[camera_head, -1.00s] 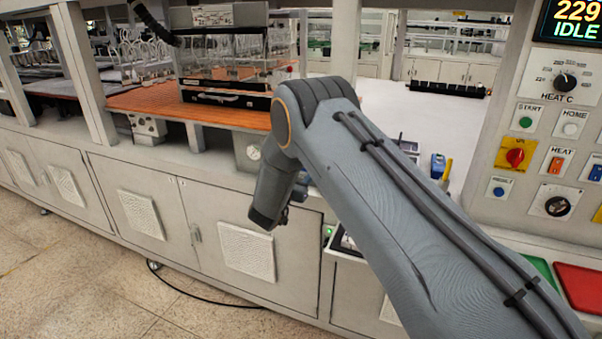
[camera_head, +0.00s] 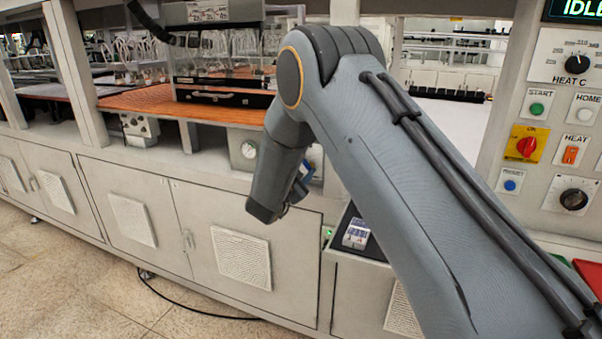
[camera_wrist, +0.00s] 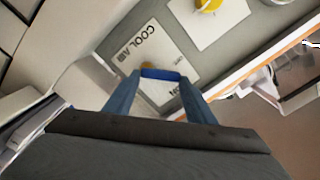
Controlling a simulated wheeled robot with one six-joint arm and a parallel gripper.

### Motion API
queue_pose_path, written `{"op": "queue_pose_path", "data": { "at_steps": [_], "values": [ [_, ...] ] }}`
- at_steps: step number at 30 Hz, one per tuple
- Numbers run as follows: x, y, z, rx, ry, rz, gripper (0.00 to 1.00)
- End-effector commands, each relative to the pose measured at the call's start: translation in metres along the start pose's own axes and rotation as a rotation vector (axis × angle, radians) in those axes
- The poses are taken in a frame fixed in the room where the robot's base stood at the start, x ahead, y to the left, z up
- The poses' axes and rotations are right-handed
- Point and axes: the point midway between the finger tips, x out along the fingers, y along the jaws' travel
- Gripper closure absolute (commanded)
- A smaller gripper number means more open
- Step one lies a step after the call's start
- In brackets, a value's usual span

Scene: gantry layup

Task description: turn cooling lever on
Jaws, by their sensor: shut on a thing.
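The cooling lever's blue handle (camera_wrist: 160,74) shows in the wrist view, in front of a pale plate (camera_wrist: 152,58) lettered "COOL AIR". My gripper (camera_wrist: 160,86) has its two blue fingers on either side of the handle and is shut on it. More lettering on the plate is partly covered by the right finger, so the lever's marked position cannot be read. In the head view my gripper (camera_head: 297,194) hangs in front of the cabinet, mostly hidden behind my wrist, and its contact with the lever does not show clearly.
A yellow knob (camera_wrist: 208,5) sits on another plate near the lever. The control panel (camera_head: 548,136) with dials and buttons stands at the right. A small labelled box (camera_head: 356,234) lies on a dark shelf beside my arm. The floor (camera_head: 75,275) at left is clear except for a black cable.

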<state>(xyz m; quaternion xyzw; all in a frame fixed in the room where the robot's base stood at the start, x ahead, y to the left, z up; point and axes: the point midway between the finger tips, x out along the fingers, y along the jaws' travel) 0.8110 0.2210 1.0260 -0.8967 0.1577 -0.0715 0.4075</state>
Motion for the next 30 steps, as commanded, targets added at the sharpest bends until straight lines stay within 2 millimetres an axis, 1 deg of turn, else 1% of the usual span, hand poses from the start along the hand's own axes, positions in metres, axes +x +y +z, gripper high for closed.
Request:
{"op": "queue_pose_path", "data": {
  "at_steps": [9, 18, 24, 30],
  "values": [
    [0.002, 0.005, -0.005, 0.302, 0.003, -0.002, 0.72],
    [0.002, 0.008, -0.011, 0.544, 0.003, -0.002, 0.72],
    [0.002, 0.01, -0.013, 0.651, 0.002, -0.002, 0.72],
    [0.001, 0.011, -0.014, 0.712, 0.002, -0.002, 0.72]
  ]
}}
